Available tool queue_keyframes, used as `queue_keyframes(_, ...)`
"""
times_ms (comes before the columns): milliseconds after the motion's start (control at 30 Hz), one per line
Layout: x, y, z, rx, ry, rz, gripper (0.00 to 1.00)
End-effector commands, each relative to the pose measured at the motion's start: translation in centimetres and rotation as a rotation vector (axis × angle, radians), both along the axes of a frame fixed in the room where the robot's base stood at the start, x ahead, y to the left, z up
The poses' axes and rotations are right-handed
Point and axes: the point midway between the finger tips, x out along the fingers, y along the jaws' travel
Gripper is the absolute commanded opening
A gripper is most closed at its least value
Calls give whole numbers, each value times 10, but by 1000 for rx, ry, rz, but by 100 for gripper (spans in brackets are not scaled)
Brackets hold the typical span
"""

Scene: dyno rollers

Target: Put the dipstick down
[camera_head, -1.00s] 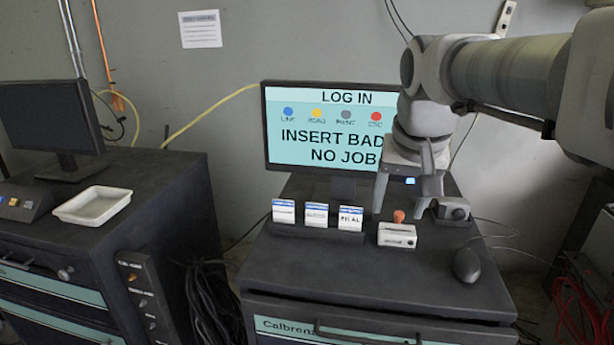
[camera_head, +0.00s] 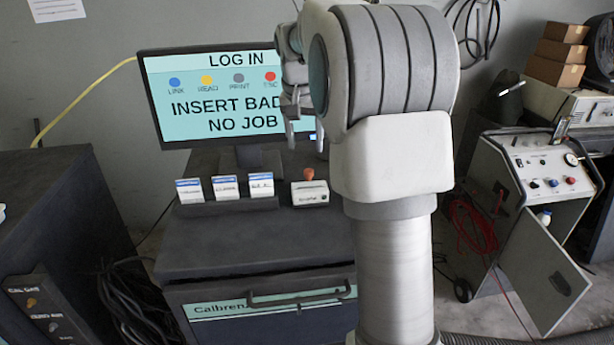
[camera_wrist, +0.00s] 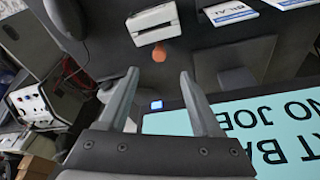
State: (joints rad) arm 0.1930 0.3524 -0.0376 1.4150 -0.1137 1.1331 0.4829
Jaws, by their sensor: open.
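I cannot make out a dipstick in any view. My gripper (camera_head: 305,138) is in front of the right part of the monitor in the head view, partly hidden by my own arm. In the wrist view my gripper (camera_wrist: 158,85) has its two fingers well apart, with nothing between them. It is above and behind the dark cabinet top.
The dark cabinet (camera_head: 255,240) carries the log-in monitor (camera_head: 225,95), several small cards (camera_head: 225,187) in a holder, and a white box (camera_head: 310,193) with an orange knob. At right stands a cart (camera_head: 545,165) with its door (camera_head: 540,270) open.

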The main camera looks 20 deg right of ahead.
Motion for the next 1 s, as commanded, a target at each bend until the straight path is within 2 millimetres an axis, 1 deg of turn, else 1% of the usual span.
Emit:
queue_keyframes(33,1,-2,-11,1,4,-1,66)
queue_keyframes(100,5,-4,-25,1,4,0,66)
queue_keyframes(233,9,-8,-44,0,2,1,66)
queue_keyframes(300,11,-9,-51,0,0,1,66)
queue_keyframes(467,13,-11,-59,0,2,1,66)
queue_keyframes(700,21,-19,-92,2,3,1,66)
queue_keyframes(800,23,-20,-101,1,2,1,66)
queue_keyframes(1000,24,-21,-105,0,-3,1,66)
